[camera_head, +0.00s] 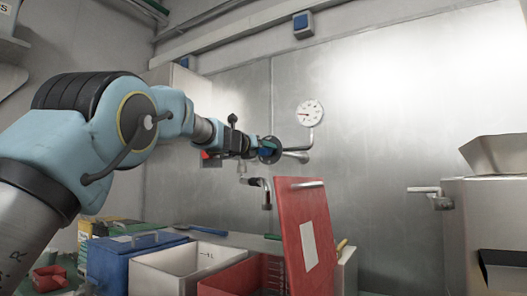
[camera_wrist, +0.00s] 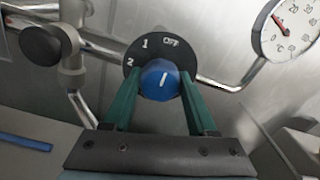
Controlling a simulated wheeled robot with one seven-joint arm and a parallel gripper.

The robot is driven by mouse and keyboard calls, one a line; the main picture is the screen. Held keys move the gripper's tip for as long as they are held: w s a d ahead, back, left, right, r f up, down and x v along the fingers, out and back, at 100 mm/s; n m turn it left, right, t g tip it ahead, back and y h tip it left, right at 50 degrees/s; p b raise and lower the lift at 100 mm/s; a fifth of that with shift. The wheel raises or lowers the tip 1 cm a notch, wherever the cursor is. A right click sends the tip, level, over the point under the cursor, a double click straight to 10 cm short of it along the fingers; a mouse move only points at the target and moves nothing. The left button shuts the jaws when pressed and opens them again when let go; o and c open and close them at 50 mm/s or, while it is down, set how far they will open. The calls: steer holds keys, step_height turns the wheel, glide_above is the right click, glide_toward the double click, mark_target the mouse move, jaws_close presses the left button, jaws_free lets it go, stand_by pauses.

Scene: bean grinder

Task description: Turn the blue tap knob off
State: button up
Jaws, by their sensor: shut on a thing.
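The blue tap knob (camera_wrist: 160,80) is in the middle of the wrist view, in front of a dark round dial plate (camera_wrist: 150,50) marked 2, 1 and OFF. The white line on the knob leans slightly right of upright, roughly toward OFF. My gripper (camera_wrist: 157,88) has its green fingers on either side of the knob, shut on it. In the head view, my gripper (camera_head: 262,149) is at the dial on the wall pipe, and the knob is mostly hidden by it.
A round gauge (camera_head: 310,112) is on the pipe to the right. Below are a red lid (camera_head: 305,240), a blue toolbox (camera_head: 112,263) and a white bin (camera_head: 160,281). A grey machine (camera_head: 485,225) stands at right. The metal wall between is bare.

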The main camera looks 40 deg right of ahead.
steer(key=shift+f, duration=0.1)
steer(key=o, duration=1.4)
steer(key=shift+c, duration=0.2)
steer(key=b+v, duration=0.4)
steer(key=v, duration=0.6)
steer(key=shift+a, duration=0.35)
